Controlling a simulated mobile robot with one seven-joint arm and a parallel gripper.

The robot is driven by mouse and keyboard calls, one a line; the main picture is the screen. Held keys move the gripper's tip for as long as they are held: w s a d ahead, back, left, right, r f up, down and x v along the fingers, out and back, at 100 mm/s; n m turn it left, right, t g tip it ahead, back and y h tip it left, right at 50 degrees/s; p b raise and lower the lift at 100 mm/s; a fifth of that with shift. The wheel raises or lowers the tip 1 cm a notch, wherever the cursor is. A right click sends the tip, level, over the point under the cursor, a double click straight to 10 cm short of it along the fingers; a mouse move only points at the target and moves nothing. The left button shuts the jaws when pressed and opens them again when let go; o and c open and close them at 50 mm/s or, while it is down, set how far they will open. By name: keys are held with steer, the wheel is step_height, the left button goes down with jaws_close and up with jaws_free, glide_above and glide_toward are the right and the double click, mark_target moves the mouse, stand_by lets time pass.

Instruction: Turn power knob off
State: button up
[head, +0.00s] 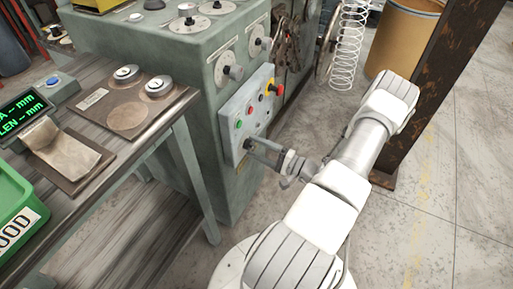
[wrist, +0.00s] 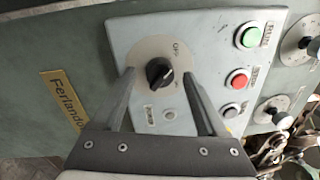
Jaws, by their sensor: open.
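The power knob (wrist: 159,72) is a black rotary knob on a round beige dial plate, on a light grey control panel (wrist: 212,29). In the wrist view the dial has lettering that looks like "OFF" above the knob. My gripper (wrist: 158,80) is open, with one finger to each side of the knob. I cannot tell whether either finger touches it. In the head view my gripper (head: 250,144) is at the lower part of the control panel (head: 232,108), and it hides the knob there.
Near the knob on the panel are a green button (wrist: 250,37), a red button (wrist: 237,79) and a black button (wrist: 231,110). A red emergency-stop button (head: 275,88) is at the panel's upper right. A workbench (head: 160,128) stands left; a rusty post (head: 433,75) stands right.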

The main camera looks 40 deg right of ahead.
steer(key=p+v, duration=0.2)
steer(key=v, duration=1.5)
steer(key=shift+s, duration=0.25)
steer(key=shift+r, duration=0.1)
